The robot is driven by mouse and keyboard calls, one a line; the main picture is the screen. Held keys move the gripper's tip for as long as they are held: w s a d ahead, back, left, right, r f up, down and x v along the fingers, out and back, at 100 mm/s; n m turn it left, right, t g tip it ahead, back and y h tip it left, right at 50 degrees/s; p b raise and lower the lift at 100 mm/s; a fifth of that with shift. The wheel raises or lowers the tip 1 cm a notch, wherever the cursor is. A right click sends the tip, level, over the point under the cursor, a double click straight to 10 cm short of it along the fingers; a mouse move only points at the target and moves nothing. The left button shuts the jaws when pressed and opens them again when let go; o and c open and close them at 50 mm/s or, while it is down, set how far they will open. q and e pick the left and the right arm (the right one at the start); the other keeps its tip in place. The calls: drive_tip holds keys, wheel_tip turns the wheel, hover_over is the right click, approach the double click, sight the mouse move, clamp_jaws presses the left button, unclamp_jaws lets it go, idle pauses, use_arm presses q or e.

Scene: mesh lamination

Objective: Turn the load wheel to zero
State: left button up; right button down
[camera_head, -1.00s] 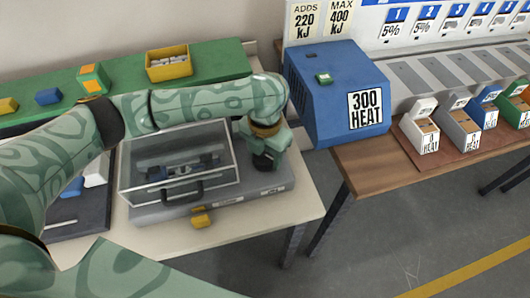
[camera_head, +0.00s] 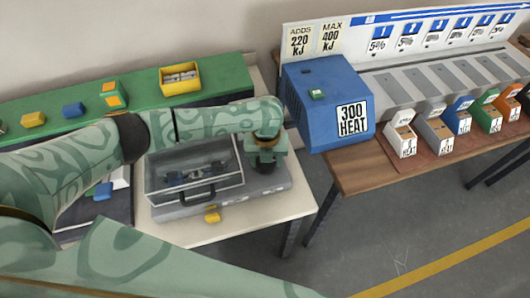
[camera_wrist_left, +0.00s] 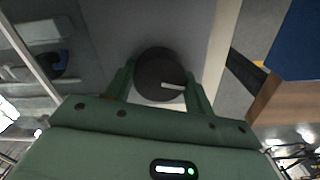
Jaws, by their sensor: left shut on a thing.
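The load wheel (camera_wrist_left: 158,68) is a round dark knob with a white pointer mark, seen in the left wrist view. The mark points to the right in that picture. My left gripper (camera_wrist_left: 160,84) is shut on the wheel, with one finger on each side of its rim. In the head view my left gripper (camera_head: 264,163) points down at the right end of the grey machine (camera_head: 225,200) and mostly hides the wheel. The machine has a clear lidded box with a dark handle. Any scale or zero mark by the wheel cannot be made out. My right gripper is not in view.
A blue heater box (camera_head: 325,105) labelled "300 HEAT" stands close to the right on a wooden table (camera_head: 375,180). Several small open boxes stand farther right. A green shelf (camera_head: 140,103) behind holds a yellow tray (camera_head: 180,78).

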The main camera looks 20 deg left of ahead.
use_arm(q)
drive_tip(key=n+p, duration=0.4)
drive_tip(key=shift+r+n+p, duration=0.2)
drive_tip(key=shift+n+p, duration=0.1)
drive_tip(key=n+p, duration=0.3)
drive_tip(key=n, duration=0.2)
drive_tip(key=shift+f+p, duration=0.1)
drive_tip(key=shift+p, duration=0.25)
drive_tip(key=n+p, duration=0.2)
drive_tip(key=n, duration=0.3)
drive_tip(key=shift+n, duration=0.4)
drive_tip(key=n+p, duration=0.1)
drive_tip(key=n, duration=0.1)
drive_tip(key=shift+f+n, duration=0.1)
drive_tip(key=shift+n, duration=0.2)
drive_tip(key=shift+n+p, duration=0.3)
drive_tip(key=shift+n, duration=1.2)
drive_tip(key=o, duration=1)
